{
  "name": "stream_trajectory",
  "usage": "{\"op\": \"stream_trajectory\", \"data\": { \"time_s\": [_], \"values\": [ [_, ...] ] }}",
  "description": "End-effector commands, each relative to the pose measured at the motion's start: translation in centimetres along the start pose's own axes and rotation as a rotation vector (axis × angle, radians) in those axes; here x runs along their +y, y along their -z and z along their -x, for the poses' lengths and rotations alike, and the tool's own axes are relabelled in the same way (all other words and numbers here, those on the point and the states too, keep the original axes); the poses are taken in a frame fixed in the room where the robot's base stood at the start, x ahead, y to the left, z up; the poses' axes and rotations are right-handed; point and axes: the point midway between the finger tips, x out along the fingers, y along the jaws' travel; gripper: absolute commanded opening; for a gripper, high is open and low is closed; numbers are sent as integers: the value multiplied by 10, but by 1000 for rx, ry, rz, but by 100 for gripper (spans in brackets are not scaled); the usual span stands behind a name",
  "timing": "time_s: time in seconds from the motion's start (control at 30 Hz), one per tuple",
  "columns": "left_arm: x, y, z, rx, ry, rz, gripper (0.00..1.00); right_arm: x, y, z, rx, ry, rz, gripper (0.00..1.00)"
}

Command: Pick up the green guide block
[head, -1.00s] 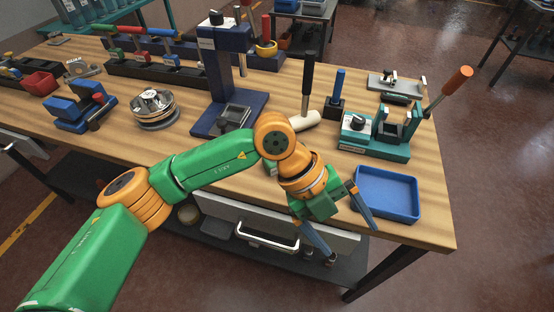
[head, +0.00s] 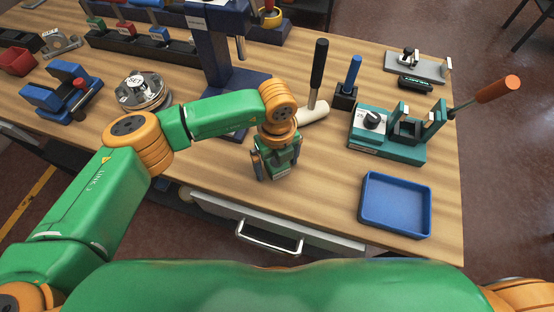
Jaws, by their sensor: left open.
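My left gripper (head: 275,163) points down at the table near its front edge. It is open, with its dark blue-grey fingers apart. A small green block, seemingly the green guide block (head: 281,173), shows low between and just beyond the fingers. The green gripper body hides most of it, so I cannot tell whether the fingers touch it. My right gripper is out of view.
A blue tray (head: 397,233) lies to the right, with a teal fixture (head: 385,150) behind it. A white-headed mallet (head: 313,114) and a black block holding a blue-handled tool (head: 346,97) stand behind the gripper. Wood between gripper and tray is clear.

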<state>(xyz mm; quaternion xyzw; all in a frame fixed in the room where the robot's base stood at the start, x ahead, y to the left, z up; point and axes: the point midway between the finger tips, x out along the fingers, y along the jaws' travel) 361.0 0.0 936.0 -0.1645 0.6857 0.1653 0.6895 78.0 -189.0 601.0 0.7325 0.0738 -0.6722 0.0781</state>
Motion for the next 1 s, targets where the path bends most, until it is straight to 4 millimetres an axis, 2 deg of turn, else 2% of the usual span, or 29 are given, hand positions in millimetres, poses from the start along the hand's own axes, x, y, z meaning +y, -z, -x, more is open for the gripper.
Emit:
{"op": "stream_trajectory", "data": {
  "time_s": [0.17,0.5,0.53,0.83,0.93,1.0],
  "values": [
    [0,0,-1,0,1,-1,98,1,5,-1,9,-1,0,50],
    [0,0,-1,1,2,-1,6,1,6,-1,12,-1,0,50],
    [0,0,-1,1,2,-1,0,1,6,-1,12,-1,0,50],
    [-1,0,2,0,3,-1,0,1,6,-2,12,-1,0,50],
    [-1,0,12,0,5,-2,0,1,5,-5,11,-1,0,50],
    [-1,0,26,-2,6,-3,0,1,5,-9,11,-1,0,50]
  ]
}}
